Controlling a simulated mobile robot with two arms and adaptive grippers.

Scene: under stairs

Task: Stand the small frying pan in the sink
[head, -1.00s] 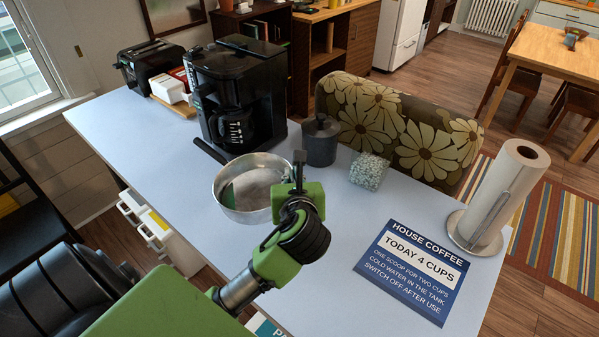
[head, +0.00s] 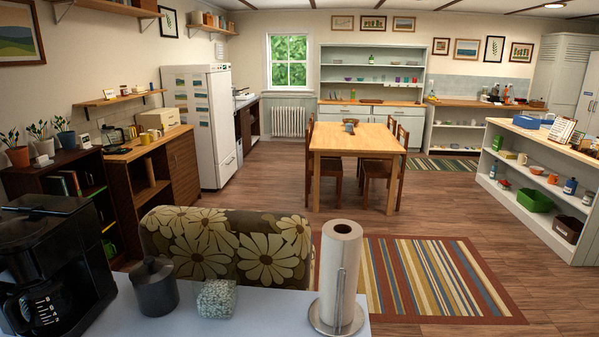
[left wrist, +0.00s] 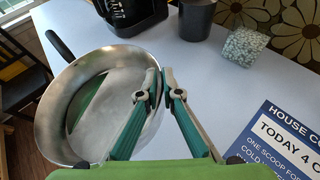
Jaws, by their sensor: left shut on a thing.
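The small frying pan (left wrist: 105,75) shows in the left wrist view, a round silver pan with a dark handle (left wrist: 60,45) pointing to the upper left. It is on or just above the pale blue table; I cannot tell which. My left gripper (left wrist: 160,84) is shut on its right rim. A green patch shows inside the pan, perhaps a reflection. The pan and both my grippers are out of the head view. In the head view, what looks like a sink counter (head: 244,98) with a tap stands beyond the white fridge; its basin is not clear.
On the table (head: 255,318) stand a black coffee maker (head: 50,260), a grey canister (head: 155,286), a speckled block (head: 216,299) and a paper towel roll (head: 340,270). A flowered chair (head: 230,245) is behind it.

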